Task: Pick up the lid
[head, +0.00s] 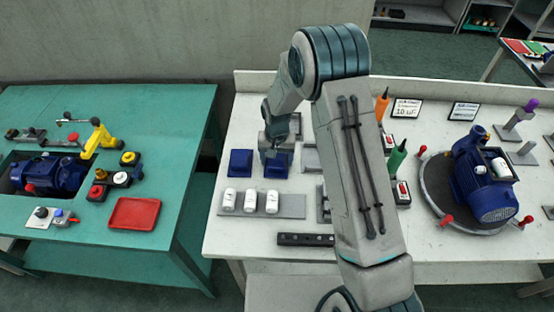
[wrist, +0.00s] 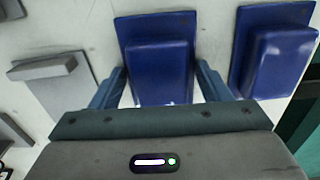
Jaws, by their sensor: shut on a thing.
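Two blue lids, each a raised block on a flat flange, are on the white table. One lid (head: 278,168) is under my gripper (head: 271,152). In the wrist view, that lid (wrist: 160,72) sits between the two fingers of my gripper (wrist: 162,84), which are shut on its raised block. The lid appears to be at table level; I cannot tell whether it touches the table. The other blue lid (head: 240,163) lies just to the left in the head view, and to the right in the wrist view (wrist: 276,58).
A grey rack with white bottles (head: 249,204) stands in front of the lids. A grey block (wrist: 45,69) lies beside the held lid. A blue pump (head: 484,185) sits on a round stand at right. A teal table (head: 170,110) with a red tray (head: 134,213) is at left.

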